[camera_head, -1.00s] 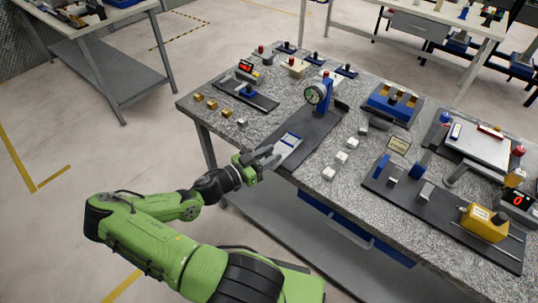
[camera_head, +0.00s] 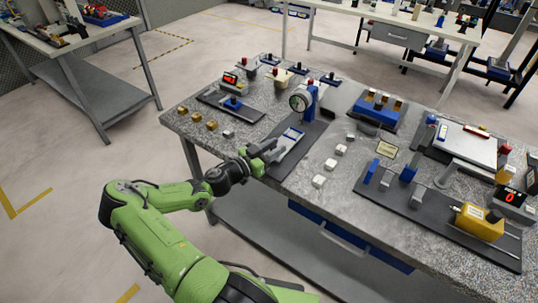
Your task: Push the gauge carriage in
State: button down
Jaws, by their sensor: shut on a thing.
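The gauge stand has a round dial (camera_head: 299,101) on a blue post, at the back of a dark base plate (camera_head: 302,146). The gauge carriage (camera_head: 290,138) is a flat pale and blue slide on that plate, in front of the dial. My gripper (camera_head: 268,150) reaches in from the table's front edge and is shut on the near end of the carriage. The exact contact between fingers and carriage is too small to make out. A gap of dark plate shows between the carriage and the post.
White blocks (camera_head: 331,164) lie right of the base plate, and brass blocks (camera_head: 197,117) lie to its left. A yellow device (camera_head: 480,222) stands on a dark board at the right. A blue rack (camera_head: 375,110) stands behind. The table's front edge passes under my wrist.

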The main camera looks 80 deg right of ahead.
jog(key=c, duration=1)
grip_release()
jog(key=shift+o, duration=0.2)
jog(key=v, duration=1.5)
jog(key=shift+w+a, duration=0.25)
jog(key=shift+w, duration=0.05)
jog(key=shift+o, duration=0.2)
